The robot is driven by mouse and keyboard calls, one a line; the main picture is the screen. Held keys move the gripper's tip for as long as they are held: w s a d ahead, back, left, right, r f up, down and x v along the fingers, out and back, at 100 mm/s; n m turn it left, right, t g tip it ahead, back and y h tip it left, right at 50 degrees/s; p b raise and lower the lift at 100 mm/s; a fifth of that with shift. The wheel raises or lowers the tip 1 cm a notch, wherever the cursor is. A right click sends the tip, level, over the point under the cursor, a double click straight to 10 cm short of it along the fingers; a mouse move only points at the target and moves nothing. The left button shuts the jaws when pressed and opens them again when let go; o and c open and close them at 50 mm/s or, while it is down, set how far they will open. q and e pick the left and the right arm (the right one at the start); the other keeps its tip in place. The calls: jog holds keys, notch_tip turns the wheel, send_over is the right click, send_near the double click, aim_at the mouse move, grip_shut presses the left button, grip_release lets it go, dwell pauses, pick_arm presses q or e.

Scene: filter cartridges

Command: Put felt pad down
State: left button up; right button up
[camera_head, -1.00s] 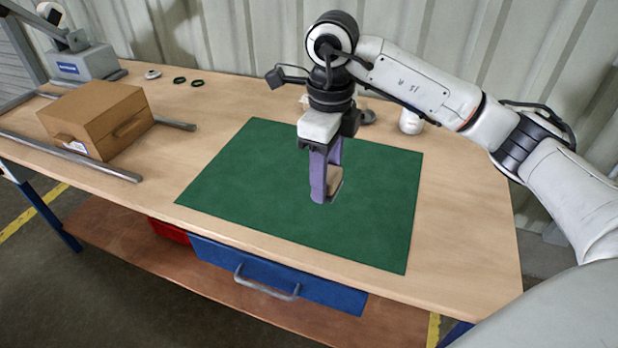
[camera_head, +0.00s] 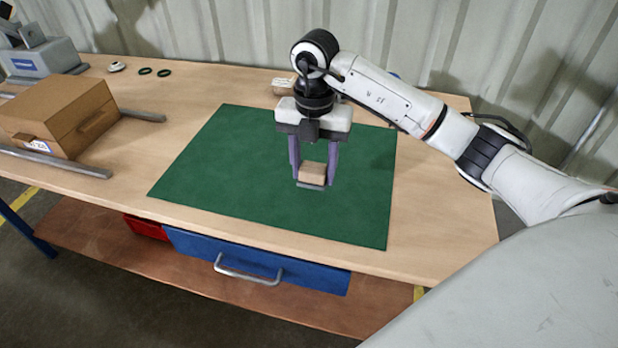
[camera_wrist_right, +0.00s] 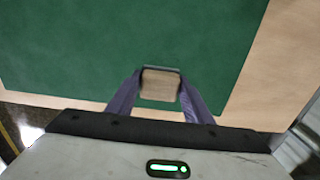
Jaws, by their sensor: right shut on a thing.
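A felt pad, a small block with a tan wooden-looking top (camera_head: 313,170) and a grey layer at its base, is between the purple fingers of my right gripper (camera_head: 312,174). The gripper points down and is shut on the block's sides. In the right wrist view the block (camera_wrist_right: 160,84) sits between the two fingertips (camera_wrist_right: 160,92). The green mat (camera_head: 230,180) lies beneath it. I cannot tell whether the block touches the mat or is slightly above it. My left gripper is not in view.
A cardboard box (camera_head: 60,115) stands at the left of the wooden bench (camera_head: 440,240) between metal rails (camera_head: 55,162). Two dark rings (camera_head: 155,72) and a small pale round part (camera_head: 117,67) lie at the back left. The mat around the gripper is clear.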

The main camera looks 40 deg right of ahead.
aim_at(313, 184)
jog(key=shift+f, duration=2.2)
jog(key=shift+f, duration=0.2)
jog(key=o, duration=1.1)
notch_tip(313, 184, up, 12)
jog(key=shift+r, duration=0.25)
